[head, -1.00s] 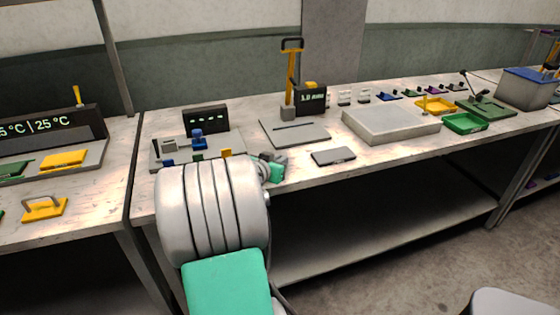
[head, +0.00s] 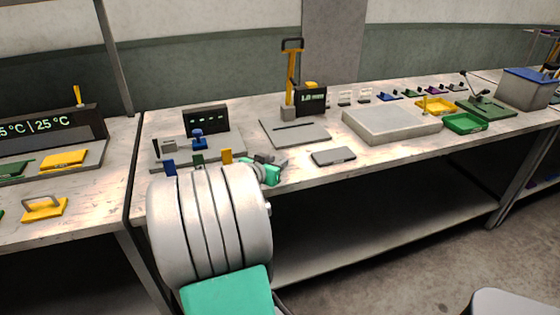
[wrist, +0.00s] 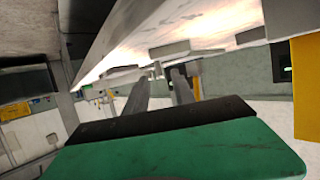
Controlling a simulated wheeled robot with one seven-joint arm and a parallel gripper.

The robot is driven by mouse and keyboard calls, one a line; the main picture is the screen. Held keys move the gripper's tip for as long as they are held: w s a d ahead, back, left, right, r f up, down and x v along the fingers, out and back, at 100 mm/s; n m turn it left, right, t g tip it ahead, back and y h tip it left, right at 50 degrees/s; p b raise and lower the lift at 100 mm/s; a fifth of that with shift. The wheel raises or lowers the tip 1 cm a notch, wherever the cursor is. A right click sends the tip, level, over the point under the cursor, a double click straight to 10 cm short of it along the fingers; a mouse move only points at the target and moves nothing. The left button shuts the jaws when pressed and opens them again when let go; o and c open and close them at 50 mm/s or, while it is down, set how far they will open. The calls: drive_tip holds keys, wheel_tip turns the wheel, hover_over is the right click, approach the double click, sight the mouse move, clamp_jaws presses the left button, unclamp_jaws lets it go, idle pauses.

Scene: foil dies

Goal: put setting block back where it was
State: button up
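I cannot tell for certain which piece is the setting block. A small grey block (head: 169,145) sits on the left of a grey fixture plate (head: 222,146), beside a blue upright piece (head: 197,138). Blue, green and yellow tabs (head: 227,156) stand along the plate's front. My gripper (head: 272,158) is at the bench's front edge, right of the fixture and partly hidden by my arm. In the wrist view its two grey fingers (wrist: 162,88) stand apart with no held object visible between them. A yellow piece (wrist: 307,85) shows close by at the right there.
A grey slotted plate (head: 296,132) with a yellow-handled post (head: 291,75) and a small display (head: 311,100) stands right of the fixture. A dark flat pad (head: 334,156) lies near the front edge. A large pale slab (head: 391,123) and green tray (head: 466,122) are further right.

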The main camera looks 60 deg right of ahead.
drive_tip(key=v, duration=0.9)
drive_tip(key=shift+a, duration=0.15)
drive_tip(key=w+a+f+n+t+y+p, duration=0.15)
drive_tip(key=w+a+n+y+p, duration=0.3)
drive_tip(key=a, duration=0.65)
drive_tip(key=w+a+n+t+y+p, duration=0.1)
drive_tip(key=w+a+n+t+y, duration=0.3)
drive_tip(key=w+a, duration=0.55)
drive_tip(key=s+a+n+g+y+p, duration=0.1)
drive_tip(key=s+a+n+y, duration=0.1)
drive_tip(key=a, duration=0.8)
drive_tip(key=s+a+r+n+g+y+p, duration=0.1)
drive_tip(key=s+a+n+y+p, duration=0.1)
drive_tip(key=a+n, duration=0.5)
drive_tip(key=s+a+y, duration=0.1)
drive_tip(key=s+a, duration=0.1)
drive_tip(key=a, duration=0.2)
drive_tip(key=shift+s+r, duration=0.25)
drive_tip(key=shift+r, duration=0.05)
